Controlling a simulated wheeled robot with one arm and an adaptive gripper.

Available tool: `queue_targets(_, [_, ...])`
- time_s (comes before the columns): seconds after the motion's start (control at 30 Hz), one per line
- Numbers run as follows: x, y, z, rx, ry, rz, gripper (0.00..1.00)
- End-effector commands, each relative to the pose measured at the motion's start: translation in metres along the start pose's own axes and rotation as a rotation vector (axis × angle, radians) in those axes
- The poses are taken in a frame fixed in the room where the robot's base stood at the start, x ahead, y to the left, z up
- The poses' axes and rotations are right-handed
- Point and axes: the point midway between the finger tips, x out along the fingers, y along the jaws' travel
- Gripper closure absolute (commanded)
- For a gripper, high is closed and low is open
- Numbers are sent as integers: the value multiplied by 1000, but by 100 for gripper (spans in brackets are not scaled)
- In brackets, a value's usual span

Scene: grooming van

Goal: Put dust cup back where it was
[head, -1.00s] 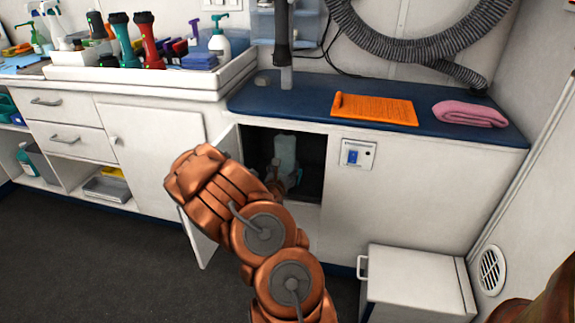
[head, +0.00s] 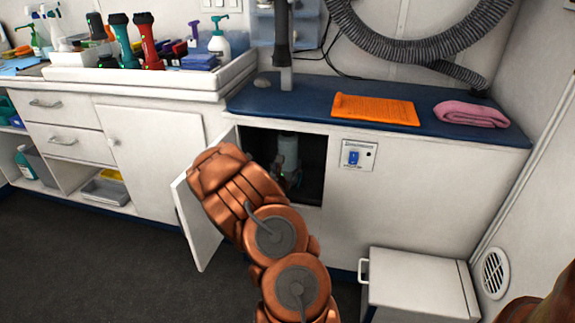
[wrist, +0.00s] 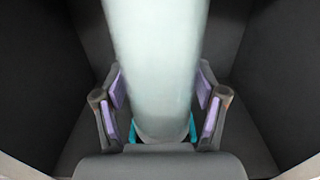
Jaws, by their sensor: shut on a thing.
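The dust cup is a pale, translucent grey-green cylinder (head: 288,150). It stands about upright inside the dark open cupboard (head: 313,170) under the blue counter. My gripper (wrist: 160,108) is shut on the dust cup (wrist: 155,55) in the wrist view, with a purple-padded finger on each side. Teal edges show beside the cup's lower end. In the head view my arm hides the lower left of the opening and much of the gripper. I cannot tell whether the cup's base touches anything.
The cupboard door (head: 197,225) hangs open to the left, close beside my arm. Dark cupboard walls surround the gripper. An orange towel (head: 375,109) and a pink towel (head: 471,114) lie on the counter. A white box (head: 418,290) stands at lower right.

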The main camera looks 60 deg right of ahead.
Motion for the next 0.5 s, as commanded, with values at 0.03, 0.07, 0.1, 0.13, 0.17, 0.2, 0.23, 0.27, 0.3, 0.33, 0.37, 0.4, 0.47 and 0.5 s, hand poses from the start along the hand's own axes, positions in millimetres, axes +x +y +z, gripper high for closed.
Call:
queue_targets(0.03, [0, 0, 0, 0, 0, 0, 64])
queue_targets(0.07, [0, 0, -1, 0, 0, 0, 64])
queue_targets(0.1, [0, 0, -2, 0, 0, 0, 64])
queue_targets(0.13, [0, 0, -3, 0, 0, 0, 64])
queue_targets(0.17, [0, 0, -4, -1, 1, 0, 64])
queue_targets(0.2, [0, 0, -5, -1, 1, 0, 64])
queue_targets(0.23, [0, 0, -6, -1, 1, 0, 64])
queue_targets(0.27, [0, 0, -7, -1, 2, 0, 64])
queue_targets(0.3, [0, 0, -8, -1, 2, 0, 64])
queue_targets(0.33, [0, 0, -9, -1, 2, 0, 64])
queue_targets(0.37, [0, 0, -9, -1, 2, -1, 64])
queue_targets(0.4, [0, -1, -11, -1, 3, -1, 64])
queue_targets(0.47, [0, -1, -12, -1, 3, -1, 27])
queue_targets(0.5, [0, -1, -12, 0, 2, -1, 23])
